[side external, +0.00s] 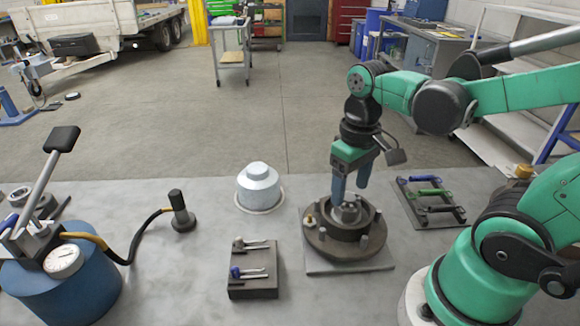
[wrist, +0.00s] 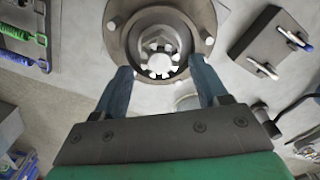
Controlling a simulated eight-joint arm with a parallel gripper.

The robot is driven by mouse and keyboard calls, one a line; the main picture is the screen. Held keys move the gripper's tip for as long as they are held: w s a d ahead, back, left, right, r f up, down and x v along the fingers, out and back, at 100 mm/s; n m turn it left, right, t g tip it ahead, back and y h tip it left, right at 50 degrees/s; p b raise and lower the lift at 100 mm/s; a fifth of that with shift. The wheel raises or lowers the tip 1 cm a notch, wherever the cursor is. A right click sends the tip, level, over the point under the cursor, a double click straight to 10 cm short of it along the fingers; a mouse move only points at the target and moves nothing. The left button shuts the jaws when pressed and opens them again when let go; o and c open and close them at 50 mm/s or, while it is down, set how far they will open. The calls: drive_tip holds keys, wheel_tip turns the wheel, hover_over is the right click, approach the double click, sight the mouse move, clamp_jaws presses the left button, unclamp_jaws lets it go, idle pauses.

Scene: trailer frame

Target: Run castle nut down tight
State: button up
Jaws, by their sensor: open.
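The castle nut (wrist: 160,62) sits in the middle of a round hub (wrist: 117,22), its slotted crown towards the wrist camera. In the side view the nut (side external: 347,214) shows as a grey shape at the hub's centre, below my fingers. The hub (side external: 318,238) stands on a square grey plate (side external: 383,262). My gripper (side external: 351,190) points down over the hub, its blue fingers apart. In the wrist view the fingers of my gripper (wrist: 160,80) lie either side of the nut, with gaps between. The nut's threads and seat are hidden.
A dark block with small pins (side external: 254,286) lies left of the hub. A silver cap (side external: 259,187) stands behind that block. A rack of coloured-handled tools (side external: 431,200) lies to the right. A blue pump with a hose (side external: 62,290) stands far left. The bench between is clear.

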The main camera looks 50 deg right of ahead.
drive_tip(key=shift+r, duration=1)
drive_tip(key=w+a+r+n+t, duration=0.1)
drive_tip(key=w+a+t, duration=0.2)
drive_tip(key=w+t, duration=0.2)
drive_tip(key=shift+a+r+n+t, duration=0.2)
drive_tip(key=shift+a+n+t, duration=0.15)
drive_tip(key=shift+t, duration=0.75)
